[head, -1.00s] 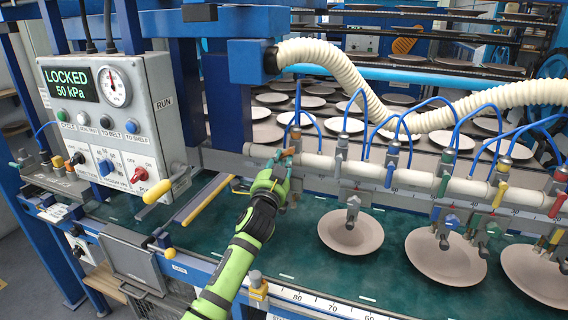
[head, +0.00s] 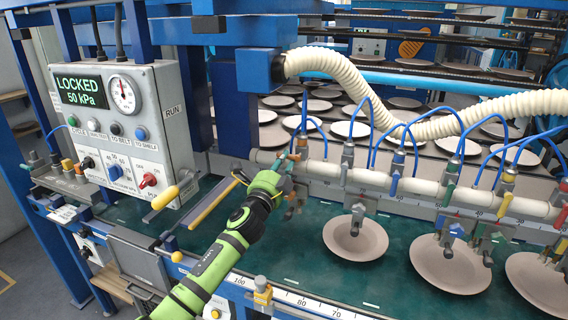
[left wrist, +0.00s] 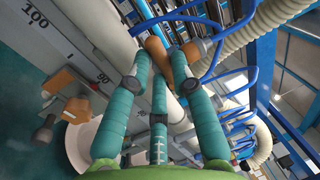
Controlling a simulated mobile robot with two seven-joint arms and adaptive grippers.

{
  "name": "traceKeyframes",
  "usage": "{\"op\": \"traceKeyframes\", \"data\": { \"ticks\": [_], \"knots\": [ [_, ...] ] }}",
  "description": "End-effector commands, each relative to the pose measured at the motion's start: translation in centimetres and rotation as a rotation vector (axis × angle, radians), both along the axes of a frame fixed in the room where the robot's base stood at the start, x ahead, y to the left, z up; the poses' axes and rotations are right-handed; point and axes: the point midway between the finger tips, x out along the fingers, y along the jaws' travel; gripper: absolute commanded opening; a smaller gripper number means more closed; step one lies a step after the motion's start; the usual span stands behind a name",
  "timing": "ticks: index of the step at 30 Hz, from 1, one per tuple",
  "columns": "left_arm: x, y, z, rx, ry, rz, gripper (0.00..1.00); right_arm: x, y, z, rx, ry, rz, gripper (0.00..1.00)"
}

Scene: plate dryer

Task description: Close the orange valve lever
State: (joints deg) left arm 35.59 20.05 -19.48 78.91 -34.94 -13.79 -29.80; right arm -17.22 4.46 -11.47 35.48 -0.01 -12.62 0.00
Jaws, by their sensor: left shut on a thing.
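My left gripper (head: 290,165) reaches up to the left end of the pale suction pipe (head: 425,187). In the left wrist view its teal fingers (left wrist: 165,72) are closed around an orange-brown lever (left wrist: 157,52), which I take for the orange valve lever. The fingers hide part of the lever, and its exact angle is hard to tell. In the head view the gripper covers most of this valve. My right gripper is not in view.
Along the pipe to the right are a blue lever (head: 394,184), a green lever (head: 449,190), a yellow lever (head: 505,203) and a red lever (head: 560,217). Plates (head: 355,236) sit below the suction heads. A control box (head: 125,125) reading LOCKED, 50 kPa stands left.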

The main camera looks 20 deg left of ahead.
Motion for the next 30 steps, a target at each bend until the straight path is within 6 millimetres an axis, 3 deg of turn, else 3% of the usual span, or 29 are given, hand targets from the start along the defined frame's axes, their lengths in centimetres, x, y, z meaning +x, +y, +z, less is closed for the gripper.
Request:
{"op": "traceKeyframes", "data": {
  "ticks": [1,13,14,15,26,30],
  "knots": [
    [0.1,0.5,1.0,0.006,-0.014,0.008,0.00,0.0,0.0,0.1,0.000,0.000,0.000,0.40],
    [0.1,0.5,1.0,0.012,-0.015,0.009,0.00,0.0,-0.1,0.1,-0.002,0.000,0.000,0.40],
    [0.1,0.5,1.0,0.012,-0.015,0.009,0.35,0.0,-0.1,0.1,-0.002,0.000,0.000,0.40],
    [0.1,0.5,1.0,0.012,-0.015,0.009,0.47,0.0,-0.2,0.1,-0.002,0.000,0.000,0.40],
    [0.0,0.2,0.5,0.011,-0.008,0.003,0.47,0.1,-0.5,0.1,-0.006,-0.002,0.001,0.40],
    [-1.0,0.3,0.1,0.011,-0.006,0.004,0.47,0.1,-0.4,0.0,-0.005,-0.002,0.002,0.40]
  ]
}}
